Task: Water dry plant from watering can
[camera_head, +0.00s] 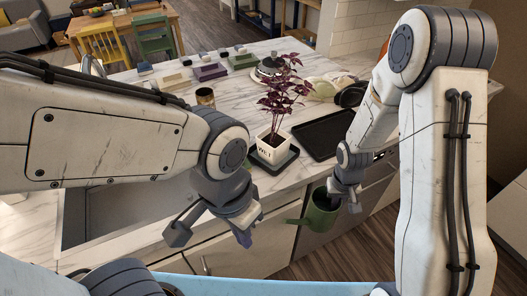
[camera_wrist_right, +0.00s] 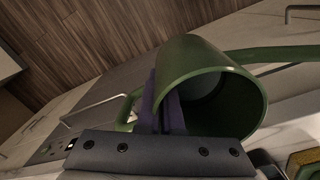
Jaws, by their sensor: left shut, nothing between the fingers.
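The plant (camera_head: 281,100) has dark purple leaves and stands upright in a white pot (camera_head: 270,145) on a dark saucer (camera_head: 278,165) near the counter's front edge. The green watering can (camera_head: 318,213) hangs in front of the counter, below its top; its open mouth fills the middle of the right wrist view (camera_wrist_right: 215,75). My right gripper (camera_head: 347,199) is shut on the can at its handle side; the exact contact is partly hidden. Its purple fingers (camera_wrist_right: 165,108) show against the can. My left gripper (camera_head: 248,218) is shut and empty in front of the counter, below the plant.
A black tray (camera_head: 322,135) lies right of the pot. A brown cup (camera_head: 205,97) and several small trays (camera_head: 210,72) stand farther back. A sink (camera_head: 110,210) is at left, partly behind my left arm.

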